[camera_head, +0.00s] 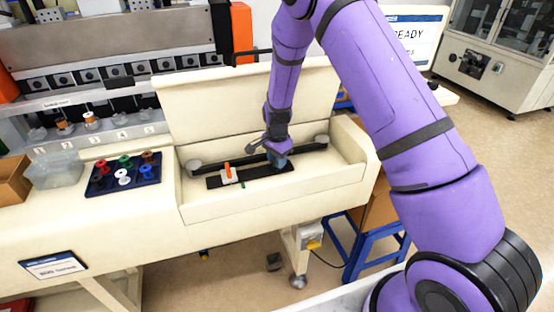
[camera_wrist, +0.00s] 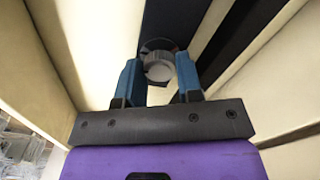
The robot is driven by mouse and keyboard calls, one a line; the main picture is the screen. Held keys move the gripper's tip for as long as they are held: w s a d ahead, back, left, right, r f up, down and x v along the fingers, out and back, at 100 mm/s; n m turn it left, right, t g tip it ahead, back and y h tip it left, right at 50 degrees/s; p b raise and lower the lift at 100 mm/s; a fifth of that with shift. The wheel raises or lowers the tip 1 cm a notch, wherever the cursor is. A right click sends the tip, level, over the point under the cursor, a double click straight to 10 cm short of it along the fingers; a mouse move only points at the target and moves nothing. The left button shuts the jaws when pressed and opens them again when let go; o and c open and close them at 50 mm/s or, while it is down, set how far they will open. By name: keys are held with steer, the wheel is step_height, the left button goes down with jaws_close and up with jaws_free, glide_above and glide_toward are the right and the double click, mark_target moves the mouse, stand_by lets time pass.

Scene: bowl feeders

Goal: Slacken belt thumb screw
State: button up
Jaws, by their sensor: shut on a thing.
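The belt thumb screw (camera_wrist: 159,69) is a round grey knob with a dark ring around it, seen end-on in the wrist view. My gripper (camera_wrist: 159,76) is shut on it, one blue finger on each side. In the head view my gripper (camera_head: 279,160) reaches down into the open cream housing (camera_head: 190,208), and the screw is hidden behind it. The black belt (camera_head: 232,161) runs between two grey rollers at the back of the housing. A black plate (camera_head: 270,173) lies in front of it, carrying a white block with an orange lever (camera_head: 227,171).
The raised lid (camera_head: 240,105) stands behind my gripper, and the housing walls enclose it. To the left are a dark blue tray (camera_head: 123,174) of coloured spools and a clear bin (camera_head: 57,170). A screen (camera_head: 415,40) stands at the back right.

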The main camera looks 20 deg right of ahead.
steer(key=n, duration=1.3)
steer(key=shift+n, duration=0.4)
stand_by(0.3)
steer(key=o, duration=0.6)
steer(key=shift+o, duration=0.2)
steer(key=shift+r, duration=0.1)
step_height(320, 180, up, 11)
